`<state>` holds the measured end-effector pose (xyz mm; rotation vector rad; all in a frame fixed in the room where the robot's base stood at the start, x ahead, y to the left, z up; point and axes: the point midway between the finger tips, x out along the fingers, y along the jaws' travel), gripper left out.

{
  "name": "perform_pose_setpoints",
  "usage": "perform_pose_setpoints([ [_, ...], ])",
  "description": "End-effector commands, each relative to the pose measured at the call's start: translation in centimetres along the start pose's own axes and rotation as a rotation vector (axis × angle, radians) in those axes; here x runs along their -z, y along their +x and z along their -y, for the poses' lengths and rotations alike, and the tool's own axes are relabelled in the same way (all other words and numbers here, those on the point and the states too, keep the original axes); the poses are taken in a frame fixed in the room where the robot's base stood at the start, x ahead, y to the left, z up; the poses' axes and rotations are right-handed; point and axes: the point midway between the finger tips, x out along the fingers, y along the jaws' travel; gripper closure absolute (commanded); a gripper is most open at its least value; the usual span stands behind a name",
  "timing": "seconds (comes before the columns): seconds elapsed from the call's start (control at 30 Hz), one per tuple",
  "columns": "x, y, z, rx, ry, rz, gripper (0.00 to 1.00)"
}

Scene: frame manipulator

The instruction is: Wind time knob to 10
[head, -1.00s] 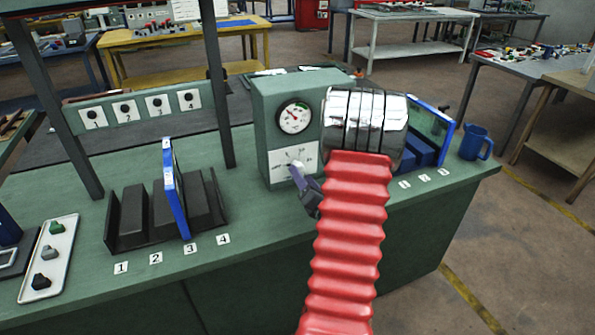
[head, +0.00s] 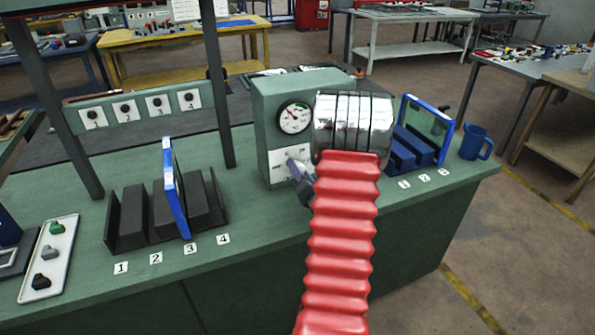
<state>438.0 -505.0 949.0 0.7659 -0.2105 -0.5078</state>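A green box (head: 264,135) stands on the green bench, with a round dial gauge (head: 294,117) on its front. Below the gauge is a white panel (head: 280,160) with small markings too blurred to read. My gripper (head: 296,170) is at this panel, its grey-purple tip in front of the panel's lower middle. The time knob cannot be made out apart from the gripper tip. Whether the fingers are open or shut on it is not clear. My red-sleeved arm with its chrome joint hides the box's right side.
A black slotted rack (head: 128,220) numbered 1 to 4 holds a blue-framed panel (head: 174,188) to the left. A tray (head: 62,250) with small blocks is at far left. A blue rack (head: 408,150), a blue-framed panel (head: 428,125) and a blue mug (head: 475,142) stand right.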

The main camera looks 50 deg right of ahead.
Motion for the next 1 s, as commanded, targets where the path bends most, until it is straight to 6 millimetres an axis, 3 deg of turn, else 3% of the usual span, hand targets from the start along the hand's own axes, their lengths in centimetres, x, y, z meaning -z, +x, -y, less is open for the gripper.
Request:
perform_pose_setpoints([
  [0.27, 0.0, -0.02, 0.04, 0.001, 0.0, 0.0, 0.91],
  [0.67, 0.09, 0.02, -0.05, -0.001, 0.053, -0.002, 0.91],
  [1.0, 0.05, 0.05, -0.02, 0.0, 0.26, -0.001, 0.91],
])
